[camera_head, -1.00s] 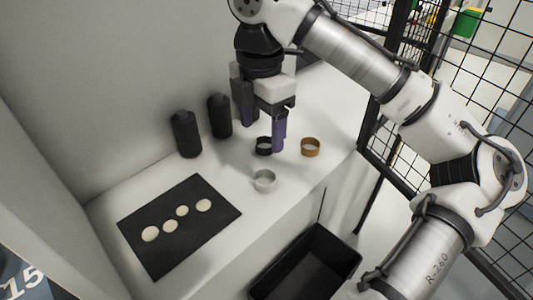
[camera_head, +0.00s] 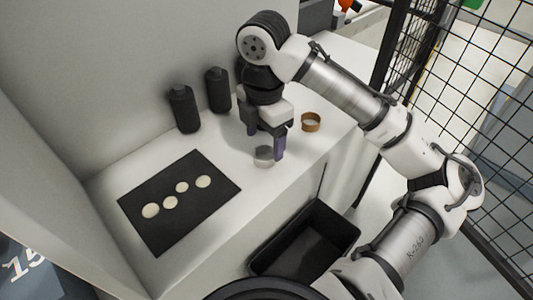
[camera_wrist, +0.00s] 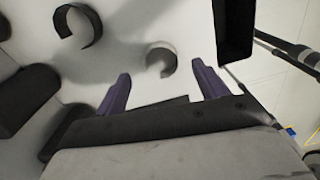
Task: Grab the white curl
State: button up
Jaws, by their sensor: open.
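The white curl (camera_head: 263,160) stands on the white worktop in the head view, directly at my gripper's fingertips, partly hidden by them. In the wrist view it is a short, open C-shaped band (camera_wrist: 160,47), greyish in the shade, just ahead of the gap between my fingers. My gripper (camera_head: 266,143) points down with its two purple fingers apart. In the wrist view the gripper (camera_wrist: 161,70) is open with nothing held; its fingertips lie left and right of the curl. I cannot tell how high they are above the worktop.
An orange-brown curl (camera_head: 311,122) stands right of my gripper. Two black bottles (camera_head: 185,110) (camera_head: 218,90) stand behind left. A black mat (camera_head: 160,240) with pale discs lies left. A black bin (camera_head: 345,225) is below the front edge.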

aim_at(266, 147)
jog(key=shift+d+f, duration=0.15)
jog(key=shift+f, duration=1.5)
jog(key=c, duration=1)
